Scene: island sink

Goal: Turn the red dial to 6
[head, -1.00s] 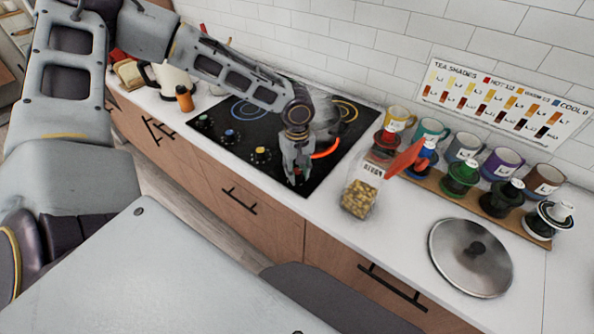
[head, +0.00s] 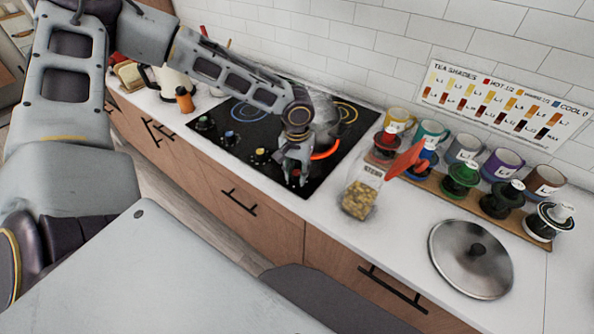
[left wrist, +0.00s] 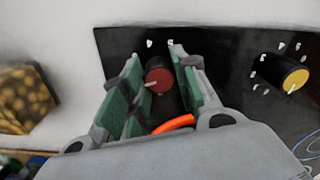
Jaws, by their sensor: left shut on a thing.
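The red dial (left wrist: 158,77) is on the front edge of the black stove panel, seen between my left fingers in the left wrist view. It has a dark body, a red cap and a pale pointer mark. White numbers stand on the panel around it, partly hidden by the fingers. In the head view the dial (head: 295,174) shows low between the fingertips. My left gripper (left wrist: 160,85) has its green-padded fingers on either side of the dial and is shut on it. My right gripper is in neither view.
A yellow dial (left wrist: 284,74) is beside the red one. A glowing orange burner ring (head: 327,152) and a glass pot (head: 323,112) are behind the gripper. A jar of yellow pieces (head: 361,195) stands to the right, with a pot lid (head: 471,266) further right.

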